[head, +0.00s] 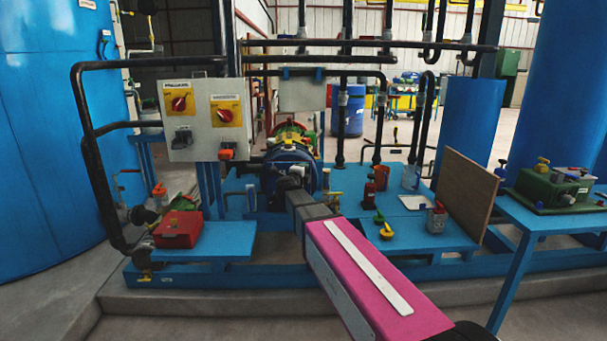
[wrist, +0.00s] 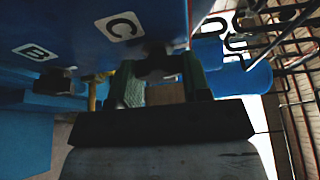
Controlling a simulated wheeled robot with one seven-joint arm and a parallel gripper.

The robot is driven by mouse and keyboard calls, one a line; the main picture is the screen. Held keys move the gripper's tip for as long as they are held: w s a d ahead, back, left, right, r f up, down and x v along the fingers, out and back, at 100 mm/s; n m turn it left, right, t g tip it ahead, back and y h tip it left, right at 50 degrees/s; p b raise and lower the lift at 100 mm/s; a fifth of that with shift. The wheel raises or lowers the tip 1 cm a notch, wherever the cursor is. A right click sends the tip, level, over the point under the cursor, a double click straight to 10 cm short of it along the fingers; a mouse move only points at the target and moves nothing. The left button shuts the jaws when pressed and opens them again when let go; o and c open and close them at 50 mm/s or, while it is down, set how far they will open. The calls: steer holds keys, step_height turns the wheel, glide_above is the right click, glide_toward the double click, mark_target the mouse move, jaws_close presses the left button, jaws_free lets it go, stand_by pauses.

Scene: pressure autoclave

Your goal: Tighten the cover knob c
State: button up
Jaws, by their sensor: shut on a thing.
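The blue autoclave cover (wrist: 95,22) fills the upper left of the wrist view. It carries a white label C (wrist: 122,26) and a white label B (wrist: 35,52). The dark cover knob c (wrist: 157,64) is just below label C. My gripper (wrist: 161,72) is shut on this knob, with one greenish finger on each side of it. Another dark knob (wrist: 54,82) is below label B. In the head view the blue round autoclave (head: 305,160) is at centre, and my pink and grey arm reaches to its front. The knob and fingertips are hidden there.
A grey control box (head: 204,143) stands left of the autoclave. A red box (head: 178,230) rests on the blue bench at left. Black pipes run overhead.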

steer(key=shift+m+g, duration=0.4)
steer(key=shift+m, duration=0.8)
steer(key=shift+y, duration=0.4)
steer(key=o, duration=0.9)
steer(key=v, duration=1)
steer(key=shift+s+a, duration=0.2)
steer(key=shift+s, duration=0.15)
